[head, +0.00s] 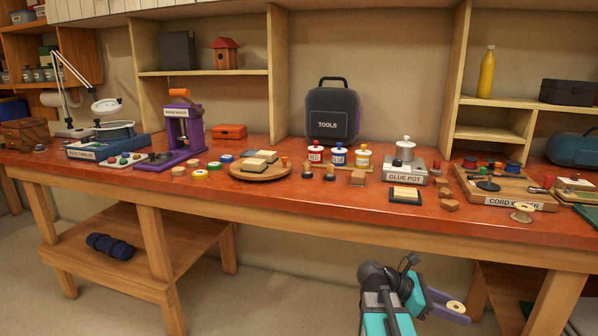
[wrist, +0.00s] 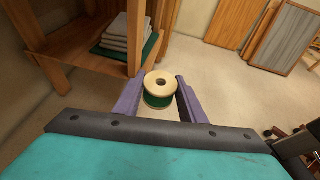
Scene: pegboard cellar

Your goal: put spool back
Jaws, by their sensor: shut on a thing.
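A wooden spool with dark green cord (wrist: 157,99) sits between the purple fingers of my gripper (wrist: 159,86) in the wrist view. My gripper is shut on it. In the head view my gripper (head: 447,304) is low in front of the bench, below the tabletop, and the spool's pale round end (head: 456,307) shows at its tip. The cord winder (head: 505,190) is a labelled wooden board at the right of the bench, with red, green and blue spools on and behind it. A bare wooden spool (head: 522,212) stands at the bench's front edge before the winder.
The red-brown bench (head: 330,203) is crowded with a glue pot (head: 405,165), paint jars (head: 339,156), a purple press (head: 182,130) and small blocks. A lower shelf (head: 130,250) holds a dark blue roll (head: 110,246). The floor in front of the bench is clear at the middle.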

